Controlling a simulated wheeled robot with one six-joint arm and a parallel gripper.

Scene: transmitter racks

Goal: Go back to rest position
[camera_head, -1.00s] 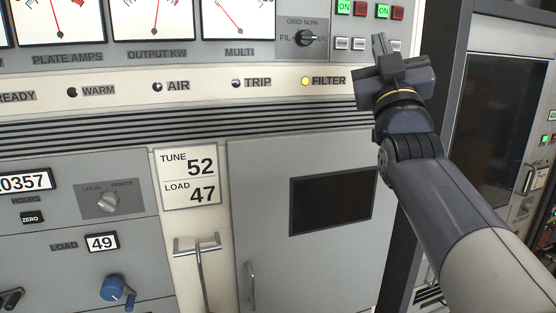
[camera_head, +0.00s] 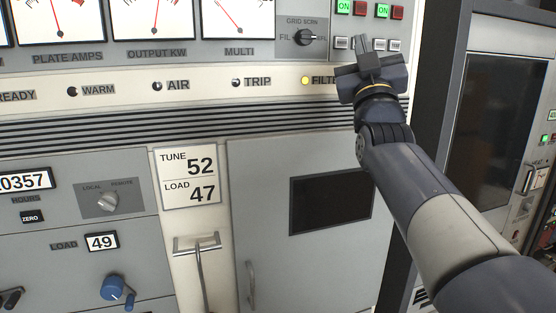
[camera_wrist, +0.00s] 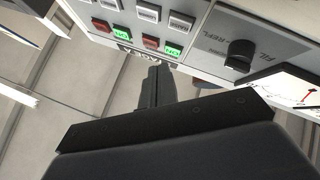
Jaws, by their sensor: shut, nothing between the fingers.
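My gripper (camera_head: 362,46) is shut and empty in the head view, in front of the transmitter panel just below the row of small white buttons (camera_head: 342,43). Its body covers the end of the FILTER label. In the wrist view my gripper (camera_wrist: 157,70) also shows with its fingers together, pointing toward the panel's button block. Green ON buttons (camera_wrist: 173,50) and red buttons (camera_wrist: 150,43) lie just beyond the fingertips there. I cannot tell whether the fingertips touch the panel.
The FIL selector knob (camera_head: 306,38) is left of my gripper, and it shows in the wrist view (camera_wrist: 240,54). A cabinet door with a dark window (camera_head: 331,204) and a handle (camera_head: 250,285) lies below. Another rack (camera_head: 500,130) stands at the right.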

